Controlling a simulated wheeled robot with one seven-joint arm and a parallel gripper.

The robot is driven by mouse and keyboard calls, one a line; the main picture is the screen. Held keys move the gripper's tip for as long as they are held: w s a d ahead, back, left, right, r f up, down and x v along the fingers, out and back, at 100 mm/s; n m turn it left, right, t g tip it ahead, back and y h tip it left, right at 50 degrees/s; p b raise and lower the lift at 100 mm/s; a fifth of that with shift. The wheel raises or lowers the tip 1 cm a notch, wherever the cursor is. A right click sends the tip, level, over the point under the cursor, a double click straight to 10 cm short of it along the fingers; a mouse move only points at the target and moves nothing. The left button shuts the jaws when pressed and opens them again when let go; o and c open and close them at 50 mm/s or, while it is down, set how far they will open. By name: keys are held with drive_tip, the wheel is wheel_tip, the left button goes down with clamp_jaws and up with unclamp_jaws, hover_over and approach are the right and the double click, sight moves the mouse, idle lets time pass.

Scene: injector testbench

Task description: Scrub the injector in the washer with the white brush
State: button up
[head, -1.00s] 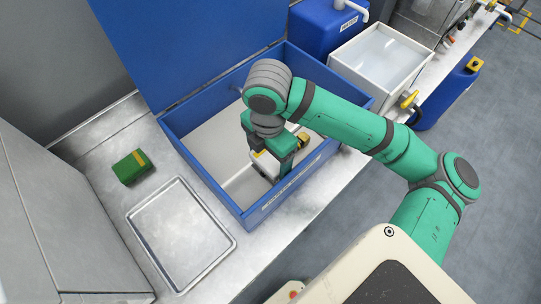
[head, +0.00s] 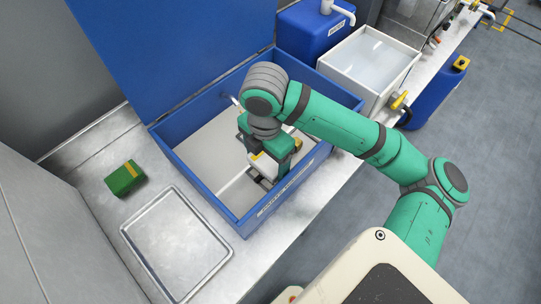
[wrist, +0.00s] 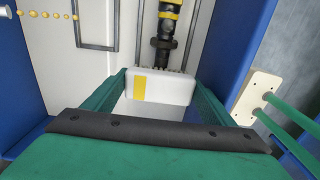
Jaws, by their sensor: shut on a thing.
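My gripper (head: 272,166) reaches down into the open blue washer (head: 190,178), near its front wall. It is shut on the white brush (wrist: 160,88), a white block with a yellow stripe, between the two fingers in the wrist view. Part of the brush (head: 263,162) shows between the fingers in the head view. The injector (wrist: 163,45), dark with yellow bands, lies just ahead of the brush, its dark end by the bristle edge. I cannot tell whether they touch. In the head view, my arm and gripper mostly hide the injector.
The washer's blue lid (head: 165,45) stands open behind. A green box with a yellow stripe (head: 125,179) and a metal tray (head: 140,247) lie left on the bench. A white basin of liquid (head: 365,62) and a blue container (head: 312,35) stand right and behind.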

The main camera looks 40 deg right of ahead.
drive_tip(key=shift+a, duration=0.95)
drive_tip(key=shift+d, duration=1.7)
drive_tip(key=shift+w+d, duration=0.1)
drive_tip(key=shift+d, duration=0.1)
drive_tip(key=shift+w, duration=0.1)
drive_tip(key=shift+r, duration=0.1)
wheel_tip(320, 180, up, 16)
